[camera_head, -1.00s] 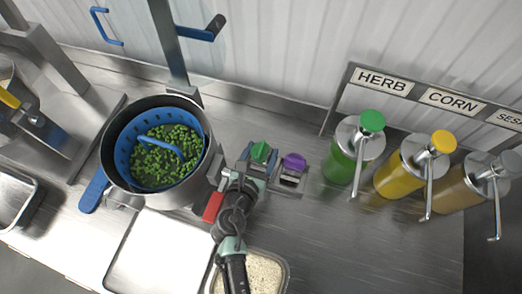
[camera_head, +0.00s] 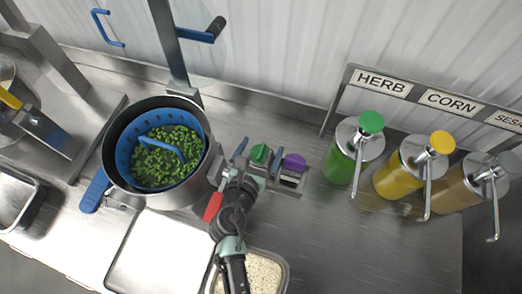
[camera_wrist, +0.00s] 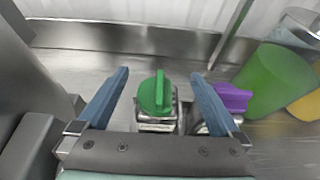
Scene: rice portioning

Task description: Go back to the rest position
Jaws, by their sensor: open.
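My gripper (camera_head: 259,158) is open and empty, with its two blue fingers spread. In the wrist view the gripper (camera_wrist: 160,100) has a finger on each side of a green knob (camera_wrist: 156,95), apart from it. The green knob (camera_head: 260,153) sits on a small metal base on the counter, right of the pot. A purple knob (camera_head: 294,162) stands just right of it; in the wrist view the purple knob (camera_wrist: 229,98) is partly hidden behind the right finger. My arm reaches in from the bottom of the head view.
A pot (camera_head: 112,137) with a blue basket of green pieces stands left of my gripper; a red handle (camera_head: 213,207) lies close by. A rice tray (camera_head: 286,265) is partly under my arm. Green (camera_head: 340,166), yellow (camera_head: 395,181) and brown pump bottles stand right. The counter between is clear.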

